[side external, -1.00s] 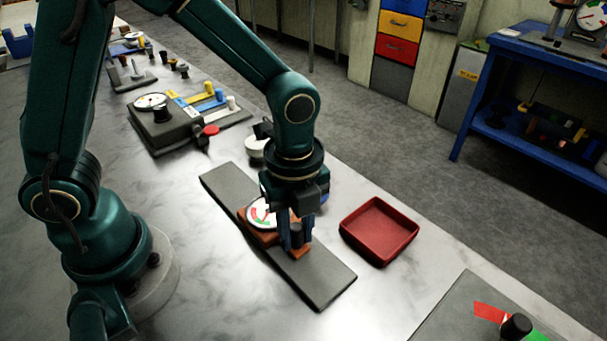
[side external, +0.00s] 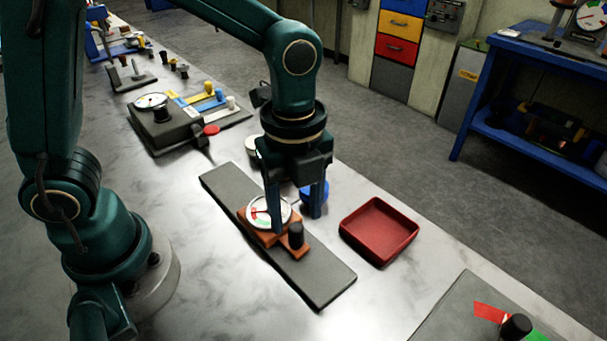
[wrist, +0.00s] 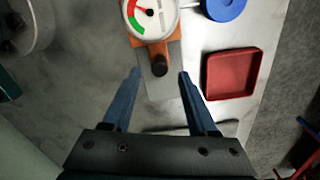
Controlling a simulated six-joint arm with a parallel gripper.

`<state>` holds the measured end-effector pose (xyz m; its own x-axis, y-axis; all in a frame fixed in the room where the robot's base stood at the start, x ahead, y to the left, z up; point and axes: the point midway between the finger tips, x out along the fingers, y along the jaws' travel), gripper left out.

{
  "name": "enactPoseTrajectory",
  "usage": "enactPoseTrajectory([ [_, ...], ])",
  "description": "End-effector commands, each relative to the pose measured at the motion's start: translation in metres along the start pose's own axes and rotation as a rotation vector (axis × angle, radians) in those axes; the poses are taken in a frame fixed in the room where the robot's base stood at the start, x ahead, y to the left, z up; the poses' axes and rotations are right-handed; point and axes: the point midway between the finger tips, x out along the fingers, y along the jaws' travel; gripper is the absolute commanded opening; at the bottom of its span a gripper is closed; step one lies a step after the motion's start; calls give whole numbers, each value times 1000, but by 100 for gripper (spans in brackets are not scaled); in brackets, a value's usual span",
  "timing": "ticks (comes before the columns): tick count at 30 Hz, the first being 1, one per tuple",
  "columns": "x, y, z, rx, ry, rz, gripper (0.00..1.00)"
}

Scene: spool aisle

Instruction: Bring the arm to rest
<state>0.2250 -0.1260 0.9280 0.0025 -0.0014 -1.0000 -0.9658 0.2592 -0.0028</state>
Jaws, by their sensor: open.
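My gripper (side external: 297,215) is open, with its two blue fingers pointing down and apart. It also shows in the wrist view (wrist: 160,75), with nothing between its fingers. In the side view it hangs at an orange block (side external: 262,237) that carries a round white dial (side external: 268,212) with red and green marks and a black knob (side external: 296,235). The block sits on a long dark grey plate (side external: 325,280). In the wrist view the black knob (wrist: 159,66) lies ahead of the gap between the fingers. My fingers appear clear of the knob.
A red tray (side external: 379,231), looking empty, stands right of the plate. A blue round piece (side external: 316,192) lies behind my gripper. A grey panel with a dial and coloured levers (side external: 185,122) stands further back. Another grey board (side external: 480,318) is at the front right.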

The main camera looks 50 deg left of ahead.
Motion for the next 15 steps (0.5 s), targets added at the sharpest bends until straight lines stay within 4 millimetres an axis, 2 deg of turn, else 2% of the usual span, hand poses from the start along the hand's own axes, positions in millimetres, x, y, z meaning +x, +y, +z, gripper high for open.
enactPoseTrajectory([
  [11,-4,-1,2,-8,0,-5,59],
  [15,-23,-6,12,-46,5,-76,59],
])
